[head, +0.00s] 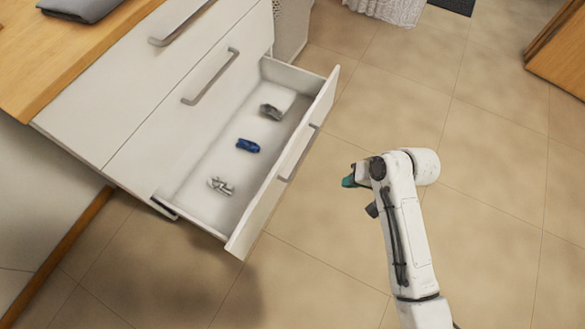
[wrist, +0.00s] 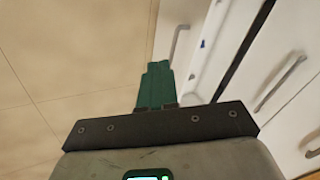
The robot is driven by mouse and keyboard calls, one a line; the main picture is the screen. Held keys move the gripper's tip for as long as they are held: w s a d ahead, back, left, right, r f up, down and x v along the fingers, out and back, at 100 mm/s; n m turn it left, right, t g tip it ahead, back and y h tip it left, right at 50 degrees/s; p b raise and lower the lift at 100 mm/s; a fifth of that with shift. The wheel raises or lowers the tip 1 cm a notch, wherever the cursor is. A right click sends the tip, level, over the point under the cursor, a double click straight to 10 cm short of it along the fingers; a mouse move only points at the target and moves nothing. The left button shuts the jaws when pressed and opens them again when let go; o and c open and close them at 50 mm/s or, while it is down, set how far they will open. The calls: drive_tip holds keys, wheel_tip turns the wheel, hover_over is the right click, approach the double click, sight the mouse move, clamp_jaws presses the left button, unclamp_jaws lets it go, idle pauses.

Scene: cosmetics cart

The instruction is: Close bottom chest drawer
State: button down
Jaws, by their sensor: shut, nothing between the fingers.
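The bottom drawer (head: 204,221) of the white chest stands pulled out in the head view. Its front panel (head: 290,160) has a grey bar handle (head: 298,154). Three small items lie inside: a grey one (head: 271,112), a blue one (head: 248,146) and a silver one (head: 220,186). My gripper (head: 349,181) is to the right of the drawer front, apart from it, and mostly hidden behind my wrist. In the wrist view my gripper's green fingers (wrist: 154,85) are together and empty. The drawer's handle (wrist: 179,44) shows just beyond and right of the fingertips.
Two upper drawers with an upper handle (head: 183,25) and a middle handle (head: 211,77) are shut. The wooden top (head: 60,60) carries a folded grey cloth (head: 80,8). Tiled floor (head: 480,130) is open to the right. A wooden piece (head: 560,55) stands at the far right.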

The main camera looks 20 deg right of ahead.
drive_tip(key=w+a+f+m+t+y+b, duration=0.2)
drive_tip(key=w+f+m+t+y+b, duration=0.15)
drive_tip(key=w+f+b, duration=0.7)
drive_tip(key=b, duration=0.7)
approach(285, 159)
drive_tip(key=shift+m+g+h, duration=0.25)
drive_tip(key=shift+g+h, duration=0.2)
drive_tip(key=x, duration=0.5)
drive_tip(key=shift+w+a, duration=0.5)
drive_tip(key=shift+a, duration=0.05)
